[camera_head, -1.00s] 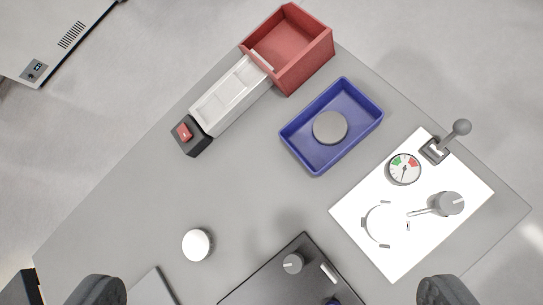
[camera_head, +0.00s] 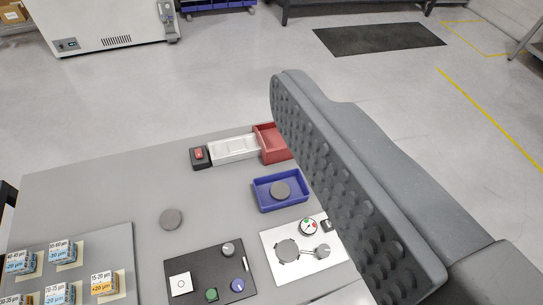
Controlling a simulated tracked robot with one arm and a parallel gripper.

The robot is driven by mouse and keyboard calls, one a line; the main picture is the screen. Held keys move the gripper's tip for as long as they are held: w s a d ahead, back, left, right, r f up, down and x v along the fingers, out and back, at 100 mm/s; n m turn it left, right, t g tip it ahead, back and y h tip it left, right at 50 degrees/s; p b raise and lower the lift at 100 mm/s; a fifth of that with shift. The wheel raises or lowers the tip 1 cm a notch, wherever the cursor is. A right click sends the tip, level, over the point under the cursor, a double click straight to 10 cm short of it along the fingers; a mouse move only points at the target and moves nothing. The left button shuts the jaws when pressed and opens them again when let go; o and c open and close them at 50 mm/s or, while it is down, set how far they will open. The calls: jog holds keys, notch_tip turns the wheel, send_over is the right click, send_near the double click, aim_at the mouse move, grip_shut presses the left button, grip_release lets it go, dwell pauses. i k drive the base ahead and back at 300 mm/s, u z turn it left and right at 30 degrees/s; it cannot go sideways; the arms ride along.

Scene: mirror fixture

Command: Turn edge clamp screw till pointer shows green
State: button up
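The white plate (camera_head: 275,239) lies on the table right of centre. It carries a small round gauge (camera_head: 309,226) with green and red parts; its pointer is too small to read. The grey clamp screw knob (camera_head: 323,251) sits below the gauge. To its left is the round mirror seat (camera_head: 287,250), which shows a grey round face. One big grey finger of my gripper (camera_head: 350,190) fills the right side, its studded pad bare and facing left. It hides the plate's right part. The other finger is out of view. My gripper touches nothing that I can see.
A blue tray (camera_head: 262,207) with a grey disc stands behind the plate. A red bin (camera_head: 270,140), a white slide (camera_head: 234,149) and a red button (camera_head: 199,154) lie farther back. A black panel (camera_head: 205,259) with knobs is left of the plate. Labelled boxes (camera_head: 60,252) stand at lower left.

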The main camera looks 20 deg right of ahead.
aim_at(324, 251)
jog(key=k, duration=1.2)
jog(key=z, duration=0.5)
jog(key=i, duration=0.6)
jog(key=u, duration=0.05)
